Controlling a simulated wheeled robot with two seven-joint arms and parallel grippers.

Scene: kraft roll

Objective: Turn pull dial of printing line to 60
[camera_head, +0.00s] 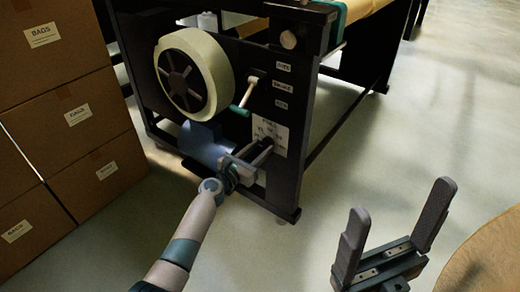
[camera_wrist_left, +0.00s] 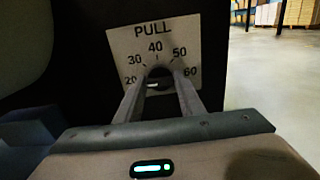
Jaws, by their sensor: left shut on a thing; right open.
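The white PULL plate (camera_wrist_left: 122,45) is on the dark front of the printing line (camera_head: 316,130). Its scale reads 20, 30, 40, 50 and 60, with 60 at the right. The dark pull dial (camera_wrist_left: 158,74) sits below the 40, with a pale mark near its left side, toward the 20; its exact reading is unclear. My left gripper (camera_wrist_left: 158,86) is shut on the dial, one finger on each side. In the head view the plate (camera_head: 279,132) shows above the left gripper (camera_head: 262,152). My right gripper (camera_head: 400,222) is open and empty over the floor.
A pale roll (camera_head: 215,68) and a lever with a green grip (camera_head: 240,110) are above the left gripper. A blue part (camera_head: 205,143) lies beside it. Stacked cardboard boxes (camera_head: 65,100) stand at left. A round tan surface (camera_head: 490,262) is at lower right. The floor between is clear.

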